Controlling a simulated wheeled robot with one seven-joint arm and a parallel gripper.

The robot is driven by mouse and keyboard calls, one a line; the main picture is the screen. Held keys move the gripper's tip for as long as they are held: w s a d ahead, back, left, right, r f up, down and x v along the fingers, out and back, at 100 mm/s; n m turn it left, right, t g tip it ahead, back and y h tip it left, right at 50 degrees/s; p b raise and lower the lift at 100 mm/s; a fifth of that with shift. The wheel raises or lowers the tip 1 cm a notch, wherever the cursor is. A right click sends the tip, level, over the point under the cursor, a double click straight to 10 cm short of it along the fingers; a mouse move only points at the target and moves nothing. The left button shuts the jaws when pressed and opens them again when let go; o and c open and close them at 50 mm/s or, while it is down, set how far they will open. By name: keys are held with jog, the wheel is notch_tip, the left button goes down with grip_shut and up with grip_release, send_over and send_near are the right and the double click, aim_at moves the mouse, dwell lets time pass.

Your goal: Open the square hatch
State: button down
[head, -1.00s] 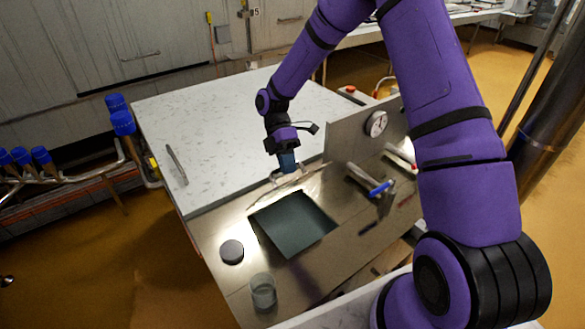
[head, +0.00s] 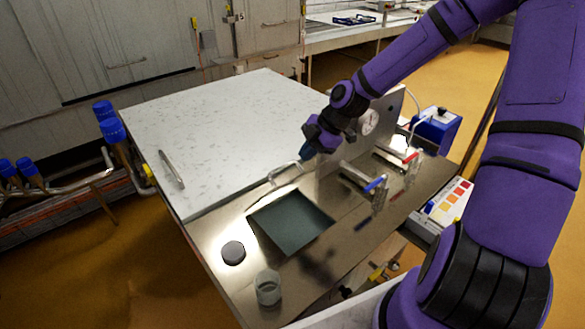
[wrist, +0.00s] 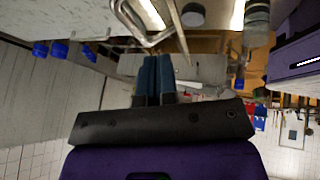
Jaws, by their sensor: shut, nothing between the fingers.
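The square hatch area is a dark grey-green square (head: 290,222) in the steel top. It looks like a recess, but its depth is hard to judge. A bent metal handle (head: 285,173) stands at its far edge, beside the white slab. The handle also shows in the wrist view (wrist: 150,38), beyond my fingers. My gripper (head: 307,153) is shut and empty, above and just right of the handle, apparently apart from it. Its blue fingers (wrist: 154,78) lie together in the wrist view.
A white speckled slab (head: 225,125) with a side handle (head: 172,168) fills the left. A black disc (head: 233,252) and a glass jar (head: 267,287) stand near the square.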

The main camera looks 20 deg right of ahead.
aim_at(283, 167)
jog(key=shift+s+d+r+t, duration=0.15)
jog(key=shift+d+r+t, duration=0.5)
jog(key=shift+r+t, duration=0.35)
jog(key=shift+x, duration=5.05)
jog(key=shift+r, duration=0.15)
jog(key=shift+w+a+r, duration=0.25)
jog(key=shift+w, duration=0.35)
jog(key=w+a+r+m+g+h, duration=0.1)
jog(key=w+g, duration=0.5)
jog(key=w, duration=0.6)
jog(key=shift+w+a+m+g+h, duration=0.15)
jog(key=shift+a+m+g+h, duration=0.35)
jog(key=shift+a, duration=0.85)
jog(key=shift+r, duration=0.1)
